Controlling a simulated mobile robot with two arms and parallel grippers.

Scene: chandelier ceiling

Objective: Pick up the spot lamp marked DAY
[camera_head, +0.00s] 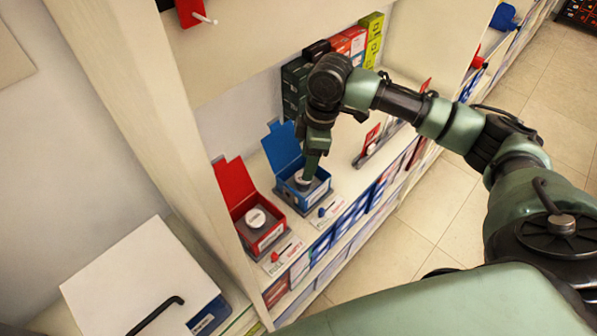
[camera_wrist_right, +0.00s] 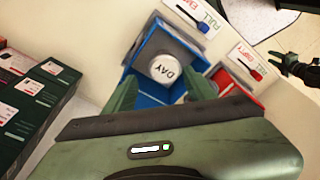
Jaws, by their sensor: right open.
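The spot lamp marked DAY (camera_wrist_right: 166,68) is a round white piece in an open blue box; its lettering is readable in the right wrist view. In the head view the lamp (camera_head: 302,180) shows partly below my right gripper (camera_head: 312,166). The blue box (camera_head: 284,148) stands on the shelf with its lid up. My right gripper (camera_wrist_right: 163,92) is open, pointing down into the box, its fingers apart on either side of the lamp's near side. Contact with the lamp cannot be told. A dark gripper-like part, possibly my left gripper (camera_wrist_right: 298,70), shows at the right wrist view's edge.
A red open box (camera_head: 234,186) with another round white lamp (camera_head: 255,217) stands beside the blue box. Stacked dark green boxes (camera_head: 293,85) stand behind. A shelf upright (camera_head: 140,90) rises at left. Labels FULL and EMPTY lie along the shelf's front.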

